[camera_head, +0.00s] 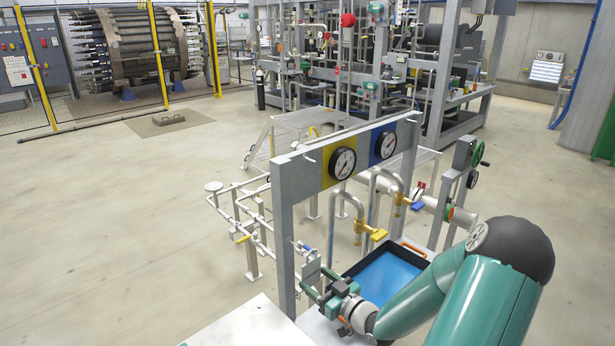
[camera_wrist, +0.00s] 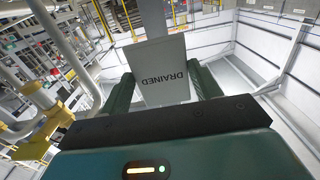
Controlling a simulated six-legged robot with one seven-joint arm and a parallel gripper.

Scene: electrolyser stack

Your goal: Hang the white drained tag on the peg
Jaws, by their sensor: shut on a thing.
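The white tag (camera_wrist: 160,72) fills the middle of the wrist view, its word DRAINED upside down. My gripper (camera_wrist: 163,88) is shut on it, one green finger at each side edge. In the head view my gripper (camera_head: 322,287) is low beside the left post of the gauge frame, and the tag (camera_head: 311,271) shows as a small grey plate above the fingers. A short pale peg (camera_head: 309,158) sticks out of the frame's top beam, left of the yellow panel, well above the tag. A similar pale stub (camera_head: 412,121) shows near the beam's right end. The tag's hole is not visible.
The gauge frame (camera_head: 284,235) carries two round gauges (camera_head: 343,163). Bent pipes with yellow-handled valves (camera_head: 374,233) stand below it. A blue-bottomed black tray (camera_head: 388,277) lies close to my gripper. Thin white piping (camera_head: 243,215) is left of the post; open floor lies beyond.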

